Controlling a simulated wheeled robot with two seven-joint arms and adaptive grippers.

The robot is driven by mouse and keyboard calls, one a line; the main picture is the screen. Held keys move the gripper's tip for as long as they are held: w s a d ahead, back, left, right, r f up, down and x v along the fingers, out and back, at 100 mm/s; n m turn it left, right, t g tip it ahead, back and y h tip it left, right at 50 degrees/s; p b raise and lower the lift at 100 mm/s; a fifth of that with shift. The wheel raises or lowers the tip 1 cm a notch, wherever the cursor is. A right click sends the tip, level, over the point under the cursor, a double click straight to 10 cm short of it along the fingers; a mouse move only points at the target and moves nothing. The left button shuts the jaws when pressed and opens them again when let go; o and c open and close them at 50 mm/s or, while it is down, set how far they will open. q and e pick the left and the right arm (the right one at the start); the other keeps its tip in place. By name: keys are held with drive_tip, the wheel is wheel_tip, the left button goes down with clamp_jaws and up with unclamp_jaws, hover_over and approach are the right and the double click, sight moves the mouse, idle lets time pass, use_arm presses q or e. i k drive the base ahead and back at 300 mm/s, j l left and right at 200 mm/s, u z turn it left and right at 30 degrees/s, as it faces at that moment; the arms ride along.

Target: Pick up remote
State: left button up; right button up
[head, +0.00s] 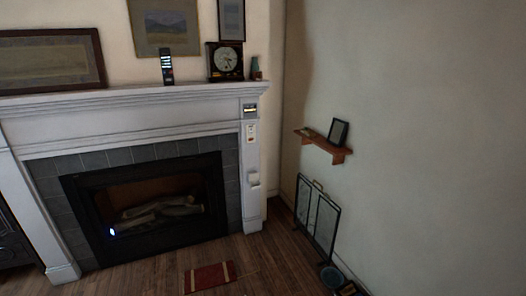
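A dark, slim remote (167,67) with pale buttons stands upright on the white fireplace mantel (130,98), a little left of a dark square clock. It leans close to the wall below a framed landscape picture. Neither of my grippers shows in the head view, so I cannot see whether they are open or shut.
The clock (225,61) and a small bottle (255,68) stand right of the remote. A wooden wall shelf (324,146) juts from the right wall, above a folding screen (317,215). A red book-like item (209,277) lies on the wooden floor (130,282) before the fireplace.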

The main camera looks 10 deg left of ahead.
sight(165, 60)
drive_tip(key=i, duration=0.9)
drive_tip(key=i+u, duration=0.2)
drive_tip(key=i, duration=0.25)
drive_tip(key=i+l+u, duration=0.25)
drive_tip(key=i, duration=0.15)
drive_tip(key=i+l+u, duration=0.2)
drive_tip(key=i+u, duration=0.2)
drive_tip(key=i+l+u, duration=0.8)
